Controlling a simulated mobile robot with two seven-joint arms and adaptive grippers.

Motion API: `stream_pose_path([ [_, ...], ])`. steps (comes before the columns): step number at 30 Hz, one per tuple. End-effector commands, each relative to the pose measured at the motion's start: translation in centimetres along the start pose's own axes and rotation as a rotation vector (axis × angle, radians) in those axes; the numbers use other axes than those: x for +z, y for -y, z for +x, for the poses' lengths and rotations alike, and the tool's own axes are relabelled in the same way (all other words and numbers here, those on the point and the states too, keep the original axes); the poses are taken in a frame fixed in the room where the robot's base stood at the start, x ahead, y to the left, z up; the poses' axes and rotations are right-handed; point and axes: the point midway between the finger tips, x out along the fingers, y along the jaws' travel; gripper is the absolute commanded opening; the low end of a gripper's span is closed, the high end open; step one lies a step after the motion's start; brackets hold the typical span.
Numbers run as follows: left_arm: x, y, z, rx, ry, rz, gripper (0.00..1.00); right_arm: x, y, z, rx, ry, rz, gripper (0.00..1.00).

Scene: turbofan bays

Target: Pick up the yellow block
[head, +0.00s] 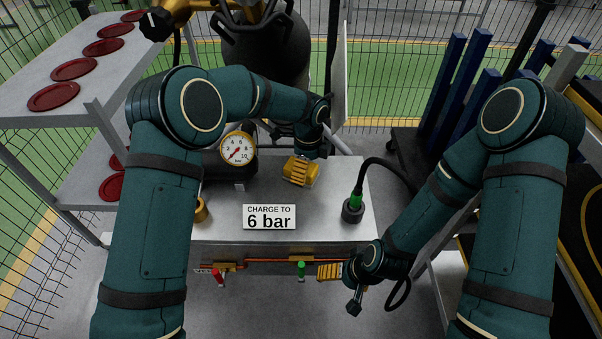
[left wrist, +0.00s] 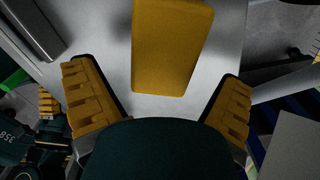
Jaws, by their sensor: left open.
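The yellow block (left wrist: 172,45) is a plain upright slab in the left wrist view, at the upper middle on a grey metal surface. My left gripper (left wrist: 158,85) is open, with one ridged yellow finger on each side of the picture. The block lies ahead, between the lines of the fingers, with gaps on both sides and no visible contact. In the head view my left gripper (head: 299,170) is over the bench top and largely hides the block. My right gripper (head: 330,271) is low by the bench front; its finger opening is not clear.
The bench (head: 335,215) carries a pressure gauge (head: 238,149), a "6 bar" sign (head: 269,217) and a black hose with a green fitting (head: 355,201). Red and green valve handles (head: 301,271) line its front. A shelf with red discs (head: 75,69) stands left, blue posts (head: 443,85) right.

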Motion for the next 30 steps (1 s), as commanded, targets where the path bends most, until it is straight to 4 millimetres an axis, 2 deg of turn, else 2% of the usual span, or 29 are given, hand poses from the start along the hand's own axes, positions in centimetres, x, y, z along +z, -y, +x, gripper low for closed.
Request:
stream_pose_path([
  [1, 0.0, 0.0, 1.0, 0.002, 0.0, 0.0, 0.96, 0.0, -0.1, 0.4, 0.0, -0.001, 0.0, 0.85],
  [4, 0.0, 0.0, 2.0, 0.001, 0.0, 0.0, 0.96, -0.1, -0.2, 0.6, 0.0, -0.003, 0.0, 0.85],
  [11, 0.0, 0.0, 2.1, -0.001, 0.0, 0.0, 0.96, -0.1, -0.2, 0.5, 0.0, -0.003, 0.0, 0.85],
  [18, 0.0, 0.0, 2.1, -0.001, 0.0, 0.0, 0.2, -0.1, -0.2, 0.5, 0.0, -0.003, 0.0, 0.85],
  [30, 0.0, 0.1, 1.8, -0.002, 0.0, 0.0, 0.2, -0.1, -0.2, 0.4, 0.0, -0.003, 0.0, 0.85],
])
